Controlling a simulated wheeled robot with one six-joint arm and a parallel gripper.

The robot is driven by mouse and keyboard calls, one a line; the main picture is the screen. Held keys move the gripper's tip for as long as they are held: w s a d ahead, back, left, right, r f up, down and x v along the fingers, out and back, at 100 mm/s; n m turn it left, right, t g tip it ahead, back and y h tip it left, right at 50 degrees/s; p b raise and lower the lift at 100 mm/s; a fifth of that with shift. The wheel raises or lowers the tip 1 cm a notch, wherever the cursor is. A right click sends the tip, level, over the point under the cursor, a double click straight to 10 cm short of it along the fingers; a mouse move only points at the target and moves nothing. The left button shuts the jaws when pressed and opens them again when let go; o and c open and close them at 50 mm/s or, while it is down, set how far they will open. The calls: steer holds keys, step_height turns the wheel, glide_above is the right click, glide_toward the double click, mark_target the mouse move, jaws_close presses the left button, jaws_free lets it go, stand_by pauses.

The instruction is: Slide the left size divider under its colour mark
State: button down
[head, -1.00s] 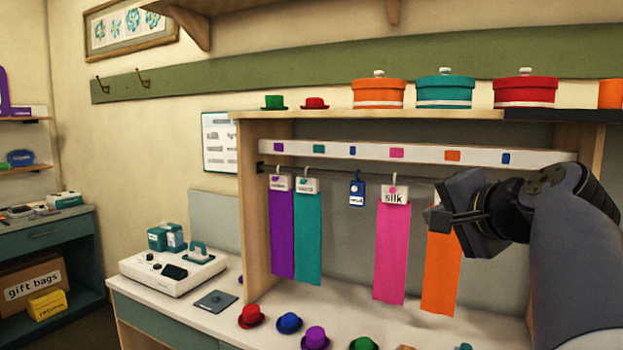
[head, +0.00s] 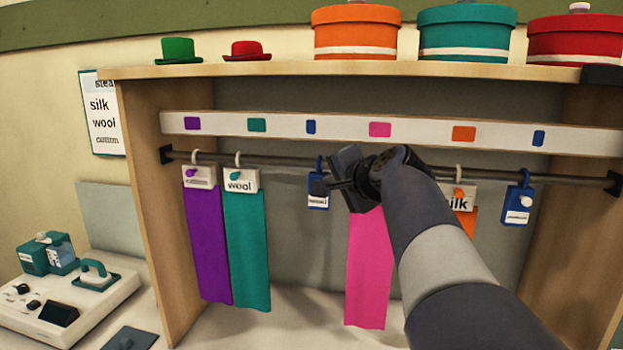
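The left size divider (head: 317,201), a small blue tag with a white label, hangs from the dark rail (head: 280,161). It hangs slightly right of the left blue mark (head: 311,127) on the white strip (head: 345,127). My gripper (head: 325,186) is at the divider's right side and overlaps it in the picture. I cannot tell whether the fingers touch it or are closed on it. The right size divider (head: 517,204), also blue, hangs near the rail's right end, left of the right blue mark (head: 538,138).
Purple (head: 208,245) and teal (head: 246,250) cloths hang left of the divider. A pink cloth (head: 369,270) hangs to the right, its top hidden by my arm. An orange cloth (head: 462,218) is mostly hidden behind my arm. The rail beside the divider's left is clear up to the teal cloth.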

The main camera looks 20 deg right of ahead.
steer(key=shift+w+a+f, duration=0.3)
steer(key=shift+w+a+p, duration=0.35)
steer(key=shift+w+a, duration=0.15)
steer(key=shift+a, duration=0.25)
steer(key=shift+r, duration=0.15)
